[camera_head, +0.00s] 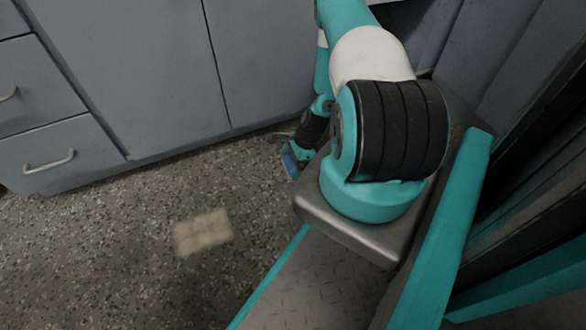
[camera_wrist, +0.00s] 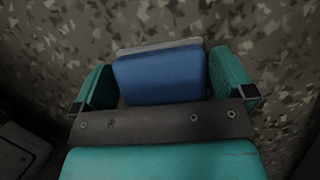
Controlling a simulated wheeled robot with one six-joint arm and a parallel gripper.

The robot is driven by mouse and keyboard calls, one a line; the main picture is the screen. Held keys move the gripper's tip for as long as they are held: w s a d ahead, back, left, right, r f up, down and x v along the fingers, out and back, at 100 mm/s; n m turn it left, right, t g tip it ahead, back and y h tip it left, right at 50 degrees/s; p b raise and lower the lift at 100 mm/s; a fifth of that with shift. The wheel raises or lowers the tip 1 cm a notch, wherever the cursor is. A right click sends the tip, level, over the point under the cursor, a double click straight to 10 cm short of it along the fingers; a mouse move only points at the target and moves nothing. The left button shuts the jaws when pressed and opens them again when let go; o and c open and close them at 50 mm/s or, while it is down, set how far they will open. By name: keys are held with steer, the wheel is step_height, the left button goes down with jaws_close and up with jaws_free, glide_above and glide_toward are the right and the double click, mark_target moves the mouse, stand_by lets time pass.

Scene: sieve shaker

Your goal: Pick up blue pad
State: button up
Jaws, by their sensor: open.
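In the wrist view the blue pad (camera_wrist: 162,78) is a rounded blue block with a thin grey edge along its far side. It lies between the two teal fingers of my gripper (camera_wrist: 165,85), which stand apart on its left and right. The right finger is very close to the pad, and I cannot tell if they touch. A gap shows on the left. In the head view my arm hides most of this spot. A small patch of blue (camera_head: 290,164) shows at the end of my arm, low near the floor.
Grey cabinets (camera_head: 140,70) with doors and handled drawers (camera_head: 50,160) stand along the back and left. The speckled floor (camera_head: 110,250) is open in front of them, with a pale beige patch (camera_head: 203,232) on it. More grey panels (camera_head: 520,70) rise at the upper right.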

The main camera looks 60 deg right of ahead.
steer(key=shift+r, duration=0.1)
steer(key=shift+c, duration=0.5)
steer(key=c, duration=0.5)
steer(key=shift+c, duration=0.2)
step_height(320, 180, up, 20)
steer(key=p, duration=1.1)
steer(key=shift+p, duration=0.4)
